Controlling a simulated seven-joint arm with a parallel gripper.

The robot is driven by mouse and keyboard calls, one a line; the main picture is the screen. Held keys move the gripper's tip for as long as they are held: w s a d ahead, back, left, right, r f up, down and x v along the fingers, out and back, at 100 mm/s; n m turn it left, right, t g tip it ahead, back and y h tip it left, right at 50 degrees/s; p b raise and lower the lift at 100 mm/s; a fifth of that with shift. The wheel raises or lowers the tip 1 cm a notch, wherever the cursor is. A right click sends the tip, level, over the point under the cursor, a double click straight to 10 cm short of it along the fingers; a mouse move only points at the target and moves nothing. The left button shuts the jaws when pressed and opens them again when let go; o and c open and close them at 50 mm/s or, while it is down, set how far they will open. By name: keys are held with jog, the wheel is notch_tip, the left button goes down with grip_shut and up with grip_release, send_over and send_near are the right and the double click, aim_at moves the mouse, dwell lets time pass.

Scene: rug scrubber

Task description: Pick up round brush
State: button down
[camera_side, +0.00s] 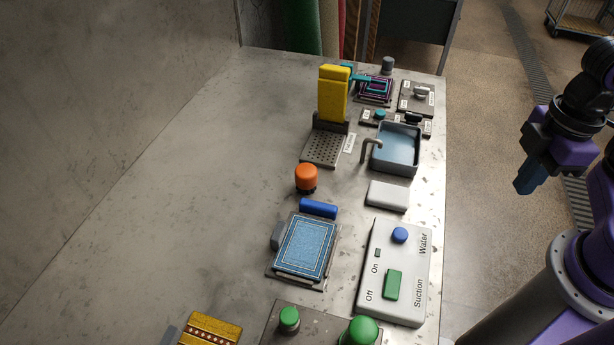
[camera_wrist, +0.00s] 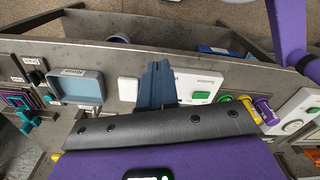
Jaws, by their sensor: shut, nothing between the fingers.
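An orange round-topped piece with a dark base (camera_side: 306,178) stands upright on the table in the side view. It looks like the round brush, though its underside is too small to make out. It does not show in the wrist view. My gripper (camera_side: 528,184) is shut and empty, with blue fingers pointing down. It is up beyond the table's right edge, well apart from the orange piece. The shut fingers also show in the wrist view (camera_wrist: 157,85).
A blue roller (camera_side: 318,208) and a blue rug on a board (camera_side: 305,248) lie near the orange piece. A control box (camera_side: 408,265), white block (camera_side: 387,196), basin (camera_side: 399,146) and yellow upright piece (camera_side: 333,95) stand around. The table's left side (camera_side: 200,180) is clear.

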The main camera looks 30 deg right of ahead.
jog(key=shift+c, duration=1.7)
grip_release()
jog(key=shift+a, duration=0.1)
jog(key=n+y, duration=0.1)
jog(key=n, duration=0.4)
send_over(306, 169)
jog(key=d, duration=0.3)
jog(key=f, duration=0.4)
jog(key=a+f, duration=0.1)
jog(key=f, duration=0.3)
jog(key=a+f, duration=0.1)
jog(key=f, duration=0.3)
jog(key=shift+f, duration=0.15)
jog(key=shift+a+f, duration=0.25)
jog(key=shift+f, duration=0.65)
jog(key=shift+a+f, duration=0.2)
jog(key=shift+f, duration=0.7)
jog(key=shift+a+f, duration=0.25)
jog(key=shift+f, duration=0.65)
